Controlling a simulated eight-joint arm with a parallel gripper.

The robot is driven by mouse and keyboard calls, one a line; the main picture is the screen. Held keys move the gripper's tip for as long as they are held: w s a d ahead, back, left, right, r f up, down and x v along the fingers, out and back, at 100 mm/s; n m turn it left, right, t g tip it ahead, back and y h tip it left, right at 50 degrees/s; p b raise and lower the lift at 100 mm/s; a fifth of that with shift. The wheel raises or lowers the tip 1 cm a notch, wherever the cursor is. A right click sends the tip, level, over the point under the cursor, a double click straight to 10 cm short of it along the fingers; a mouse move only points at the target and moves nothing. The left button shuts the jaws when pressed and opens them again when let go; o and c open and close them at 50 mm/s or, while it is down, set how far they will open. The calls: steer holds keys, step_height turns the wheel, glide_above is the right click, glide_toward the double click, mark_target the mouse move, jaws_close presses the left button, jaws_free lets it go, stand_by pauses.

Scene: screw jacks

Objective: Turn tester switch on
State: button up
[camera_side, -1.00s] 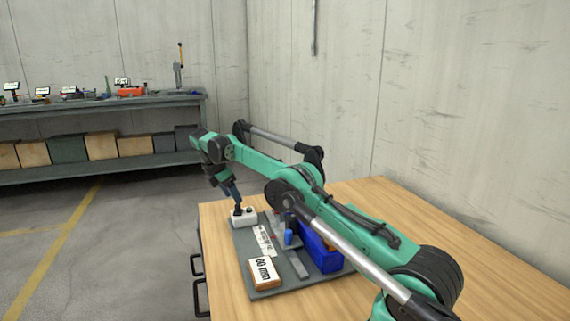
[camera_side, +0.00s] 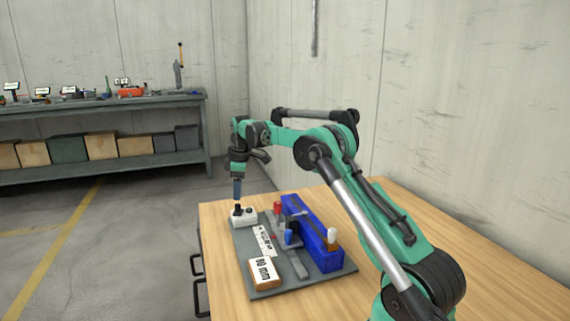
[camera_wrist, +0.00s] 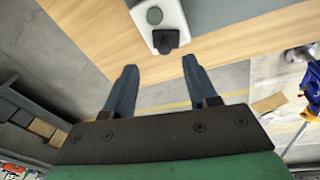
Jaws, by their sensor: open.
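The tester switch box (camera_side: 244,218) is a small white block at the far left corner of the grey plate. It carries a black knob (camera_side: 238,210) and a round dark green button (camera_side: 249,211). My gripper (camera_side: 237,198) points straight down just above the black knob in the side view. In the wrist view, the two blue fingers of my gripper (camera_wrist: 159,63) are spread apart and empty. The black knob (camera_wrist: 166,41) lies beyond the fingertips, between their lines, with the green button (camera_wrist: 154,15) behind it. Whether a fingertip touches the knob I cannot tell.
The grey plate (camera_side: 262,285) also holds a blue block (camera_side: 318,245), a red-topped part (camera_side: 278,207), a white-topped part (camera_side: 332,236) and a "90 mm" labelled block (camera_side: 264,272). Bare wooden table (camera_side: 225,275) lies left of the plate.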

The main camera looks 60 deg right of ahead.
mark_target(239, 204)
steer(key=s+m+t, duration=0.1)
steer(key=m, duration=0.1)
steer(key=s+m+t+y, duration=0.1)
steer(key=m, duration=0.1)
steer(key=shift+s+d+r+t, duration=0.1)
steer(key=shift+d+r+t, duration=0.1)
steer(key=shift+t, duration=0.1)
steer(key=shift+m, duration=0.3)
steer(key=shift+x, duration=2.7)
steer(key=shift+c, duration=0.3)
jaws_close()
